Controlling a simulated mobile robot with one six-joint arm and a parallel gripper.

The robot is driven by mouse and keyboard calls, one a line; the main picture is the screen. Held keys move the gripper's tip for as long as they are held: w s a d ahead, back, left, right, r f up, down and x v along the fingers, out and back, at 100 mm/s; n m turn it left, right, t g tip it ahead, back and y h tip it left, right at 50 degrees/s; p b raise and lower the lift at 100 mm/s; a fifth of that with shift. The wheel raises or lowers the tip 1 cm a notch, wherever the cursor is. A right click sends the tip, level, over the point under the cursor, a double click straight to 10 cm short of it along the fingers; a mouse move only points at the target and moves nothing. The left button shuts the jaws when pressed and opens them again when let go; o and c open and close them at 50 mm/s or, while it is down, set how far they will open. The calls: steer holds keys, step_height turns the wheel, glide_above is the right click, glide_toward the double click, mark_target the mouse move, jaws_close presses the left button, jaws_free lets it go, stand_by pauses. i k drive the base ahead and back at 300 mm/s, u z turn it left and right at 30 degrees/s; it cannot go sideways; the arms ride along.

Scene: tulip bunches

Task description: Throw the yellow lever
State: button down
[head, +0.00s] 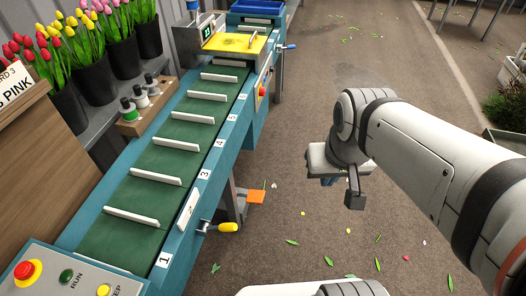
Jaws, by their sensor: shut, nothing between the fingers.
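The yellow lever (228,227) sticks out to the right from the near side of the teal conveyor, low by the slot marked 1. It has a rounded yellow grip on a short metal stem at a dark pivot. My gripper (354,198) hangs to the right of the conveyor, above the floor, well right of the lever and slightly higher in the picture. It is shut and empty, and it touches nothing that I can see. My wrist hides part of the gripper.
The green conveyor belt (154,192) with white dividers runs along the left. A blue-handled lever (289,46) sits farther up. A control panel (52,279) is at bottom left. Open floor lies between conveyor and arm.

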mark_target(227, 227)
steer(key=z, duration=0.25)
steer(key=k, duration=1.05)
steer(key=u, duration=0.65)
steer(key=i, duration=1.05)
steer(key=u, duration=0.35)
steer(key=k, duration=0.35)
steer(key=z, duration=0.1)
